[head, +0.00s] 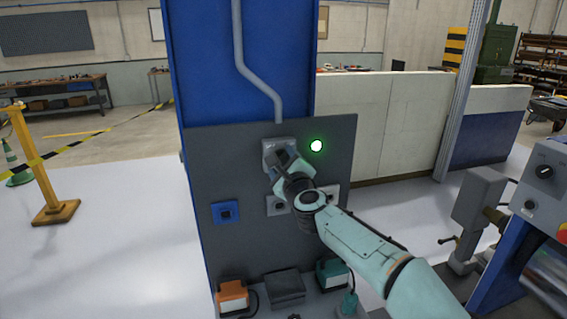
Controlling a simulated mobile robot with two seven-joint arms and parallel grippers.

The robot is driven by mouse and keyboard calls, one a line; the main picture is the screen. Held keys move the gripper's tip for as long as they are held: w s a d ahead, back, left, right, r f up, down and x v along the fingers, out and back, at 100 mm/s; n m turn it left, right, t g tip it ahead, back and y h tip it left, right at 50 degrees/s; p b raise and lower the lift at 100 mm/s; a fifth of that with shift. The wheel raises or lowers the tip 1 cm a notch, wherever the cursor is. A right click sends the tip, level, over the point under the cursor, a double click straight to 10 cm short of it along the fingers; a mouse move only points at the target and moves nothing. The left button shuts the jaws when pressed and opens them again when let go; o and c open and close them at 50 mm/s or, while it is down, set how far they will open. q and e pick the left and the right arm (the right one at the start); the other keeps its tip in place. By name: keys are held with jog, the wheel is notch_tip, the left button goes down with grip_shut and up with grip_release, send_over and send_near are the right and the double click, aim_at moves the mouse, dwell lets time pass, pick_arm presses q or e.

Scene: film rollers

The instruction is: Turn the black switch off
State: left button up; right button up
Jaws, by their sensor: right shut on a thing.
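A dark grey panel (340,160) is fixed to the blue column. Near its top is a grey switch box (270,146), with a conduit running down to it from above. My right gripper (276,160) is at the front of this box, shut on what looks like the black switch. The gripper and wrist hide most of the switch, so its position cannot be told. A round green lamp (316,146) to the right of the box is lit. My left gripper is not in view.
Lower on the panel are a blue box (225,212) and a grey box (277,206). Orange (232,297), dark (285,288) and teal (332,274) pedal-like units sit below.

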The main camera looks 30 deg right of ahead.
jog(key=n+p, duration=0.1)
jog(key=n, duration=0.4)
jog(key=shift+a, duration=0.1)
jog(key=n+p, duration=0.1)
jog(key=n, duration=0.2)
jog(key=shift+f+n, duration=0.1)
jog(key=shift+n, duration=0.2)
jog(key=n+p, duration=0.1)
jog(key=n, duration=0.4)
jog(key=shift+f, duration=0.15)
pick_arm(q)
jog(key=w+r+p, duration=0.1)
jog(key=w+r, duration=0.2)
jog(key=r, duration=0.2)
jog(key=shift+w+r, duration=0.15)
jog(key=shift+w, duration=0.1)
pick_arm(e)
jog(key=shift+f+n, duration=0.15)
jog(key=shift+n, duration=1.65)
jog(key=o, duration=1.1)
jog(key=shift+c, duration=0.2)
